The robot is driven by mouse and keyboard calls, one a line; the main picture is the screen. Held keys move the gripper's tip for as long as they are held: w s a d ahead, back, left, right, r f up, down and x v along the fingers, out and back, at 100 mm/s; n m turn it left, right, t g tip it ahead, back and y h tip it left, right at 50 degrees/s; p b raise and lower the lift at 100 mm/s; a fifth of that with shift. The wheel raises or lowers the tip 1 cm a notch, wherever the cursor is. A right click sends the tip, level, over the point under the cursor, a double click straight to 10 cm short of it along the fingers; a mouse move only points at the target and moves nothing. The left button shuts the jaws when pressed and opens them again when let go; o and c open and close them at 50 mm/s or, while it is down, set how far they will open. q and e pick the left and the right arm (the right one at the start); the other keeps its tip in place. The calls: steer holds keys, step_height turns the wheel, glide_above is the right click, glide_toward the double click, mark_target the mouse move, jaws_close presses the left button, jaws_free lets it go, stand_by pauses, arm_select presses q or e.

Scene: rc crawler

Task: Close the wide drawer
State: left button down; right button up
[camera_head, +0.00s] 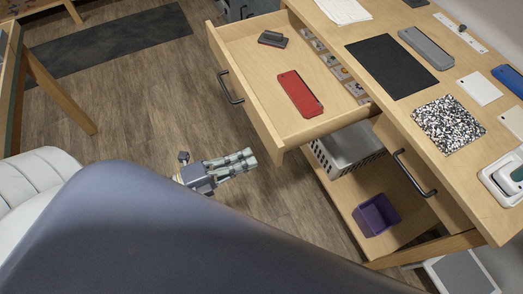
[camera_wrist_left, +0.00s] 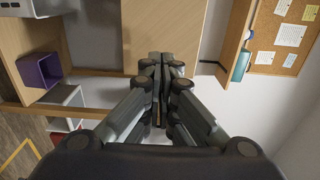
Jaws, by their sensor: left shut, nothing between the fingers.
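The wide drawer (camera_head: 262,60) is pulled well out of the wooden desk in the head view. Its dark bar handle (camera_head: 230,87) is on the front panel, facing left. Inside lie a red case (camera_head: 299,94), a small dark item (camera_head: 273,39) and a row of small items along the back. My left gripper (camera_head: 248,158) is below and in front of the drawer's near front corner, apart from it. In the left wrist view the left gripper (camera_wrist_left: 159,62) is shut and empty, its fingers together. My right gripper is not in view.
The desk top holds a black mat (camera_head: 391,66), a speckled square (camera_head: 447,123) and several other items. A second drawer with a handle (camera_head: 415,172) is at the right. A purple bin (camera_head: 376,215) and a grey basket (camera_head: 345,150) are on the shelf below. Open floor lies left of the drawer.

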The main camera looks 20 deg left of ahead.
mark_target(272, 149)
arm_select(q)
steer(key=x, duration=0.4)
steer(key=shift+w+d, duration=0.25)
steer(key=shift+w, duration=0.05)
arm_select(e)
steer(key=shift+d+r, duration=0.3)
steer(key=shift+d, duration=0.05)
arm_select(q)
steer(key=shift+d, duration=0.1)
